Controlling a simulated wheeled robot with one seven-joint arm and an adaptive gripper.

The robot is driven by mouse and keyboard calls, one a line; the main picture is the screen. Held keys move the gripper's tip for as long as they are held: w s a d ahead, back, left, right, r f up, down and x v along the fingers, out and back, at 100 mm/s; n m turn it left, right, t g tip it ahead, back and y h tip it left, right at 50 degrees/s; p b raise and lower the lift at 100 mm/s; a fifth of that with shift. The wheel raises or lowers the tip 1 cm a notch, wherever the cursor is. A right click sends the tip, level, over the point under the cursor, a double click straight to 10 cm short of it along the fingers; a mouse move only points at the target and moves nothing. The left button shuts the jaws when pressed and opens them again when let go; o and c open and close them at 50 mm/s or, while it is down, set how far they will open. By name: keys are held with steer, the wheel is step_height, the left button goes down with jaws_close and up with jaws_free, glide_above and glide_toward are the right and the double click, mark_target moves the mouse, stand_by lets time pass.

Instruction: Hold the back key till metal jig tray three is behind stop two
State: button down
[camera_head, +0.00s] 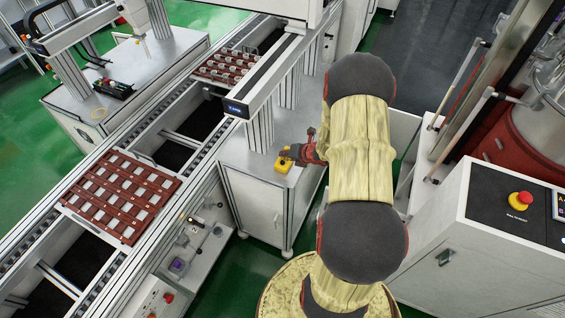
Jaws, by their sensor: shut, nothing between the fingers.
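A red-brown jig tray (122,197) with rows of pale square parts lies on the conveyor at the left. A second, similar tray (226,69) lies farther up the same conveyor, partly hidden by a white beam. I cannot read which tray is number three, and I cannot make out stop two. A small yellow key box (284,164) sits on the white cabinet top beside the conveyor. My gripper (291,154) is shut and empty, with its tips at or just above this box. The back key is too small to tell apart, and I cannot tell whether the tips touch it.
The conveyor rails (205,130) run from lower left to upper right, with bare track between the two trays. A white beam with a small display (237,108) overhangs the line near my gripper. A machine panel with a red emergency button (521,199) stands at the right.

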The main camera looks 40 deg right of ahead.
steer(key=shift+f+b, duration=0.45)
steer(key=shift+f+b, duration=0.35)
steer(key=shift+f, duration=0.05)
stand_by(1.5)
steer(key=shift+r, duration=0.1)
stand_by(1.5)
steer(key=shift+r+p, duration=0.6)
steer(key=shift+r, duration=0.15)
steer(key=shift+r+p, duration=1.95)
steer(key=shift+r, duration=0.6)
